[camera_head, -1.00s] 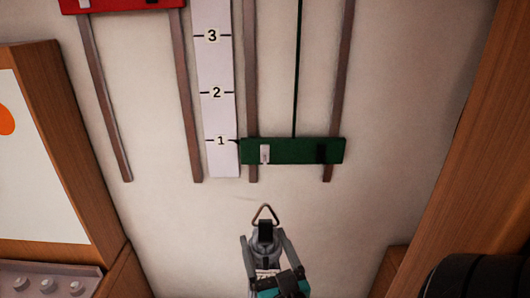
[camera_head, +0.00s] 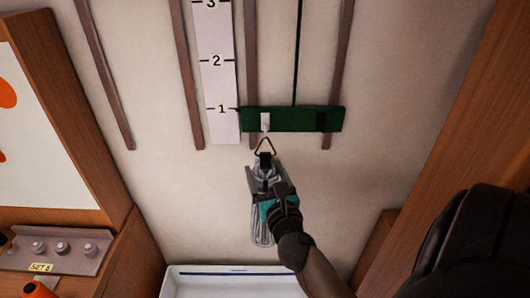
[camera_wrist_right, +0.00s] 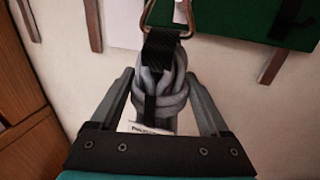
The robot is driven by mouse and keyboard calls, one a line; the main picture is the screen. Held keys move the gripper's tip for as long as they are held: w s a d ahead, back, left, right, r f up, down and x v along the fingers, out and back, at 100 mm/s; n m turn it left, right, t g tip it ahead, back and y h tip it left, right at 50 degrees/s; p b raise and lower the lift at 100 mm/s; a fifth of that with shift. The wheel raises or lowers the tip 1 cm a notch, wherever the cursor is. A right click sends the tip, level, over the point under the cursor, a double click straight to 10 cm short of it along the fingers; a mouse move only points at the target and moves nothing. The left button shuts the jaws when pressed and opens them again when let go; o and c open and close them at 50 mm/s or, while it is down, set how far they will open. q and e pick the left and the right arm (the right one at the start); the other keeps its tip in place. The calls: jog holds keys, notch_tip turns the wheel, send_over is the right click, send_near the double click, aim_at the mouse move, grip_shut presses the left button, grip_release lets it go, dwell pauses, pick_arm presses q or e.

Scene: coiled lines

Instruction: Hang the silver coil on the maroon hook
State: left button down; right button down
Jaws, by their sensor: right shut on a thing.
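The silver coil (camera_head: 262,232) is a looped grey line with a black strap and a triangular metal ring (camera_head: 266,147) on top. My right gripper (camera_head: 268,183) is shut on the coil, which also fills the space between the fingers in the right wrist view (camera_wrist_right: 160,88). The ring is just below a pale hook (camera_head: 265,122) on the green board (camera_head: 293,120); in the wrist view it overlaps that hook, and I cannot tell whether they touch. A dark hook (camera_head: 320,122) is on the board's right. I cannot make out a maroon hook. My left gripper is out of view.
A white strip numbered upward (camera_head: 219,85) and brown vertical rails (camera_head: 249,50) are on the wall. A white tray (camera_head: 215,270) lies below. A pegged plate (camera_head: 60,250) is at lower left, and a dark rounded thing (camera_head: 450,245) at lower right. The wall below the board is otherwise clear.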

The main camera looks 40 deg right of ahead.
jog(key=w+d, duration=0.4)
jog(key=w, duration=0.1)
jog(key=shift+w+d+f, duration=0.2)
jog(key=shift+d+f, duration=0.05)
jog(key=shift+f, duration=0.2)
jog(key=shift+f, duration=0.1)
jog(key=shift+c, duration=1.5)
grip_release()
jog(key=shift+f, duration=0.25)
jog(key=o, duration=0.3)
jog(key=shift+r, duration=0.1)
